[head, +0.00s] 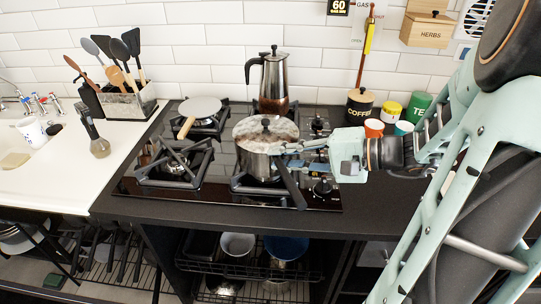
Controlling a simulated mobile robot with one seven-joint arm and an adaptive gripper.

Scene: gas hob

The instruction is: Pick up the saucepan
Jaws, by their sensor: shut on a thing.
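The fingertips partly hide this spot, so the exact grip point is unclear. I cannot tell whether the pan's base touches the burner grate.
A moka pot (272,82) stands behind the saucepan. A small pan (202,108) sits on the back left burner. The front left burner (174,163) is empty. Coffee (359,106) and tea (415,107) canisters and small jars stand behind my wrist.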

